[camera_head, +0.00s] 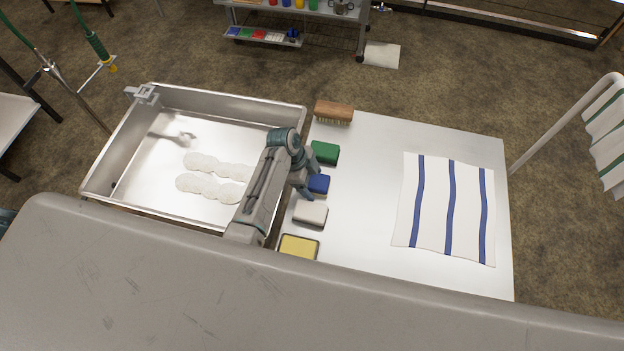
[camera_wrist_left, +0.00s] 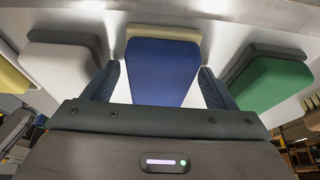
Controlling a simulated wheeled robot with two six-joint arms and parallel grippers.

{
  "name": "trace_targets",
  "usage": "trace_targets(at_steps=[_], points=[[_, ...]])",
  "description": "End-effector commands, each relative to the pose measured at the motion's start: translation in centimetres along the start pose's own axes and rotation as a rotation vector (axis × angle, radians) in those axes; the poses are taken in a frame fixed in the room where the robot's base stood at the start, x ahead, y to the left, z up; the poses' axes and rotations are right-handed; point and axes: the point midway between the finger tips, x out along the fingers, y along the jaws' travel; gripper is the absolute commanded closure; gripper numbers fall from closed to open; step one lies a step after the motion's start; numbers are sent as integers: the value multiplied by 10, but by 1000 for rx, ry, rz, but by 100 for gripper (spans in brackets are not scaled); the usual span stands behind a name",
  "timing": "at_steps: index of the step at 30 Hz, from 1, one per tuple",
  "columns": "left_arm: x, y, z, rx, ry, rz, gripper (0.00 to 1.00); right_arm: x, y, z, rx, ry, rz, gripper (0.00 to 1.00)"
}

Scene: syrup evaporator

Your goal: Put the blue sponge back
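The blue sponge (camera_head: 319,184) is on the pale table at the right edge of the metal basin, between a green sponge (camera_head: 324,153) and a whitish sponge (camera_head: 310,212). My left gripper (camera_head: 311,179) is low over it. In the left wrist view the blue sponge (camera_wrist_left: 162,72), with a yellowish layer at its far side, is between the two fingers (camera_wrist_left: 160,82). A narrow gap shows beside the left finger, and the fingers look open around it. Whether the sponge touches the table is hard to tell. My right gripper is not in view.
The basin (camera_head: 122,148) holds whitish round patches. A wooden brush (camera_head: 334,112) is behind the green sponge, and a yellow sponge (camera_head: 299,247) is in front of the whitish one. A striped cloth (camera_head: 430,205) lies on the right of the table (camera_head: 365,190); bare tabletop lies between.

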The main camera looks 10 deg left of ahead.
Motion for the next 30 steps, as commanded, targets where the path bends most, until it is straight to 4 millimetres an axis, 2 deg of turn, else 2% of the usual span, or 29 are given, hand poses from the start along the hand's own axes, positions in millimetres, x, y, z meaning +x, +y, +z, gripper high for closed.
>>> trace_targets(at_steps=[8,11,21,25,30], points=[[-9,-1,0,0,0,-3,21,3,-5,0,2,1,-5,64],[-23,-1,1,2,-1,-3,21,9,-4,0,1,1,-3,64],[-92,-1,1,1,-2,-5,21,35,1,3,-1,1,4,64],[-111,-1,0,1,-1,-3,21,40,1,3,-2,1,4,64],[-122,0,-1,1,0,0,21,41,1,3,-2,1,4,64]])
